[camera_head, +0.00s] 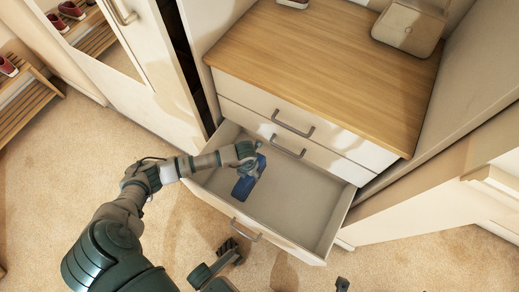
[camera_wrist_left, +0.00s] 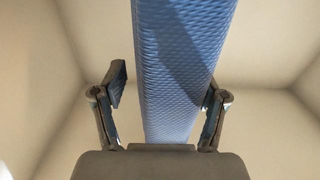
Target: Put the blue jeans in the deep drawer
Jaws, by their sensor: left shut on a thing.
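The blue jeans (camera_head: 246,182) are a folded blue strip, seen inside the open deep drawer (camera_head: 300,217), the lowest in the dresser. My left gripper (camera_head: 250,160) is over the left part of this drawer, shut on the jeans. In the left wrist view the jeans (camera_wrist_left: 180,70) show a quilted-looking blue surface and run between the two fingers of the left gripper (camera_wrist_left: 160,105). The drawer's pale floor and walls lie behind them. I cannot tell whether the jeans touch the drawer floor.
The wooden dresser top (camera_head: 320,70) overhangs two closed drawers (camera_head: 300,130) with metal handles. A beige bag-like box (camera_head: 408,28) stands on it. A tall wardrobe (camera_head: 150,70) is at left, a shoe rack (camera_head: 25,95) at far left. The drawer's right part is empty.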

